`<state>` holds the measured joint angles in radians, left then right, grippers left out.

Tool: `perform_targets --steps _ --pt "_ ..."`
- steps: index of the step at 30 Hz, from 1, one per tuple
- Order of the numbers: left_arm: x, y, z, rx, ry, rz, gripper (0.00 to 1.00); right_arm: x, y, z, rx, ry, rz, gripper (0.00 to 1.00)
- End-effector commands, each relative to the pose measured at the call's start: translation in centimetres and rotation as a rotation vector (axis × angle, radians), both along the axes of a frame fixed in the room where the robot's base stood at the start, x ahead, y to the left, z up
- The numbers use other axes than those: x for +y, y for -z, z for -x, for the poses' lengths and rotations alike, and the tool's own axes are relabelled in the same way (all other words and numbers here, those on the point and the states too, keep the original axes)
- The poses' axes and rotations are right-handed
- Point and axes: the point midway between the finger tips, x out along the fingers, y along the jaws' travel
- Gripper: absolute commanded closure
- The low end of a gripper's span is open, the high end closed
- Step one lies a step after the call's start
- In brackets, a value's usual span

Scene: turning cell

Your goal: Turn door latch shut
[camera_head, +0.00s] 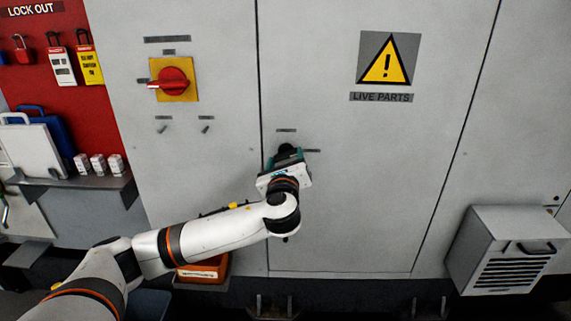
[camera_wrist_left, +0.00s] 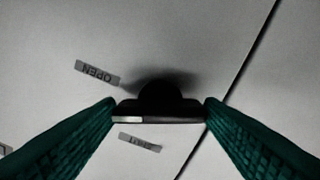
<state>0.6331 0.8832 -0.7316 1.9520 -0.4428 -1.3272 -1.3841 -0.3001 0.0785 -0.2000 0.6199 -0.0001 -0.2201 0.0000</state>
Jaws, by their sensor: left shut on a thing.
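The door latch is a black handle on a round hub, on the grey cabinet door (camera_head: 350,210), close to the door seam. In the wrist view the handle (camera_wrist_left: 165,112) lies level, with a white mark on its left part. My left gripper (camera_head: 286,163) is at the latch and hides most of it in the head view. In the wrist view the teal fingers of my left gripper (camera_wrist_left: 160,112) close on both ends of the handle. An OPEN label (camera_wrist_left: 97,73) is up and left of it; a SHUT label (camera_wrist_left: 140,142) is just below. My right gripper is out of view.
A red rotary switch (camera_head: 173,80) on a yellow plate is up and left. A LIVE PARTS warning sign (camera_head: 389,58) is on the door. A vented grey box (camera_head: 505,250) juts out at lower right. A lockout board (camera_head: 40,85) and shelf (camera_head: 75,187) are at left.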

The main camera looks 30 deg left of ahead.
Motion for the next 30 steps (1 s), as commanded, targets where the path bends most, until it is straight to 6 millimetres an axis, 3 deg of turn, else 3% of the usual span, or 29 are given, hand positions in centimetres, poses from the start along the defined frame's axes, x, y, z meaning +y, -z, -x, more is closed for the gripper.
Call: perform_targets --steps 30 --pt "0.0 0.2 0.0 -0.491 -0.002 0.804 0.61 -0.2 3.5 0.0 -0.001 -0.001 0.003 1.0"
